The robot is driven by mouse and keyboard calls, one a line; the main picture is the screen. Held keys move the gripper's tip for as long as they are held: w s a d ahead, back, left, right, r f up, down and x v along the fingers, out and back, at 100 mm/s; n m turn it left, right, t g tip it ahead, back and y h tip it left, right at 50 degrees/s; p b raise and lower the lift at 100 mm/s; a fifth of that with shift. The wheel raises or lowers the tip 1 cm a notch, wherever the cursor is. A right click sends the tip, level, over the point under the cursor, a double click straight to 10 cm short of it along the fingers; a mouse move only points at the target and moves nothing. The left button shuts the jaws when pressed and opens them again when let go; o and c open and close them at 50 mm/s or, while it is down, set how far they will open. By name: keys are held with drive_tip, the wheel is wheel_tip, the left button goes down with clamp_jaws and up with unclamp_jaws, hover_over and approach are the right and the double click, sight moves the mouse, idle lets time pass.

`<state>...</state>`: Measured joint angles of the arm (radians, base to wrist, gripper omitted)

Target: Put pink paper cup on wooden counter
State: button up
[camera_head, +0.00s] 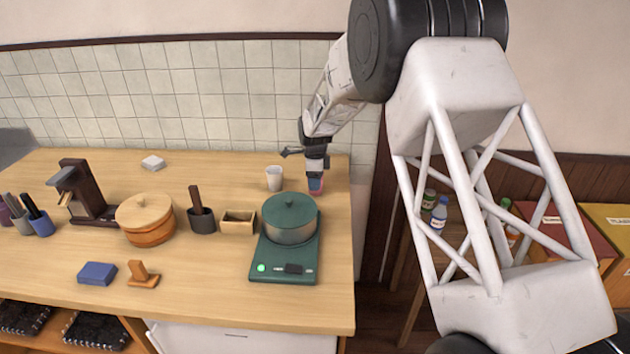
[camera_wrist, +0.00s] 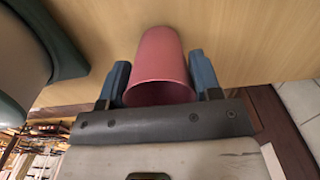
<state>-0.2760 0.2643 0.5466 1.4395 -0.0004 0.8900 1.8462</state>
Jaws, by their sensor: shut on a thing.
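The pink paper cup (camera_wrist: 160,55) sits between the two blue fingers of my gripper (camera_wrist: 161,85) in the wrist view. The gripper is shut on it. In the head view the pink cup (camera_head: 316,186) shows as a small patch under my gripper (camera_head: 316,172), at the back right of the wooden counter (camera_head: 190,285). The cup is over the counter or on it; I cannot tell whether its base touches the wood.
A white cup (camera_head: 274,178) stands just left of the pink one. A tiled wall (camera_head: 200,95) is behind. The counter's right edge is close.

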drive_tip(key=shift+f, duration=0.25)
drive_tip(key=shift+f, duration=0.15)
drive_tip(key=o, duration=0.9)
wheel_tip(320, 180, up, 12)
drive_tip(key=shift+r, duration=0.1)
idle(0.4)
drive_tip(key=shift+r, duration=0.1)
idle(0.7)
